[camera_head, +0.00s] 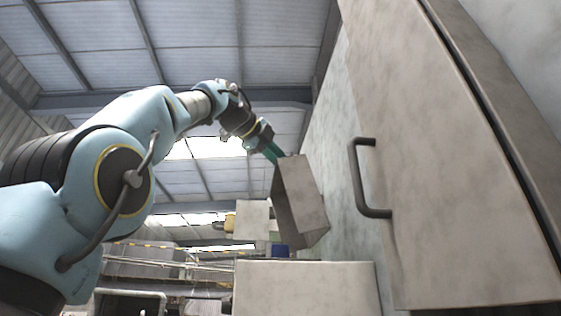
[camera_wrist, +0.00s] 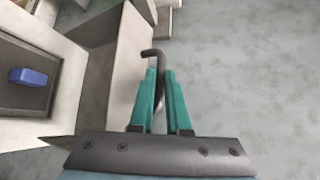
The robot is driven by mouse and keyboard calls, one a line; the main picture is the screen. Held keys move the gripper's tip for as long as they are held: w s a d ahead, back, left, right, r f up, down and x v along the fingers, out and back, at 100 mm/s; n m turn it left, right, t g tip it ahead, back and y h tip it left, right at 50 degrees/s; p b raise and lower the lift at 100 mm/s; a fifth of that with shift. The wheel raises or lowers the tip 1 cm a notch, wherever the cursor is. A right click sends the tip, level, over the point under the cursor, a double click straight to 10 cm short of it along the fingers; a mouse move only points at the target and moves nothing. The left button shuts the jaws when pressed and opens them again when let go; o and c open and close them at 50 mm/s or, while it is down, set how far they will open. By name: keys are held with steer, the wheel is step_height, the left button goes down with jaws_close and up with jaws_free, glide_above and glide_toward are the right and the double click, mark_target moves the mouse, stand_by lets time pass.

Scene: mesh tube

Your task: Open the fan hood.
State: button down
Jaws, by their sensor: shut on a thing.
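The fan hood, a grey box-like cover (camera_head: 302,195), sticks out at a tilt beside the large grey wall in the head view. In the wrist view its pale wall (camera_wrist: 125,62) shows left of my fingers. My gripper (camera_head: 274,153) reaches its upper edge from the left with teal fingers. In the wrist view my gripper (camera_wrist: 160,75) is shut on a dark curved handle (camera_wrist: 154,53), which passes between the fingers. The handle's lower part is partly hidden by the fingers. How the handle joins the hood is unclear.
A large grey door panel (camera_head: 450,160) with a dark handle (camera_head: 358,180) stands at the right. A pale box (camera_head: 305,285) is below the hood. A blue block (camera_wrist: 33,77) shows on a dark panel at the left. Open space lies left of the hood.

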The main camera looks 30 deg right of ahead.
steer(key=shift+s+d+r, duration=0.1)
steer(key=shift+d+r, duration=0.2)
steer(key=c, duration=0.9)
jaws_free()
steer(key=shift+f, duration=0.1)
steer(key=b+v, duration=0.1)
steer(key=v, duration=1)
steer(key=shift+d, duration=0.15)
steer(key=shift+y, duration=0.3)
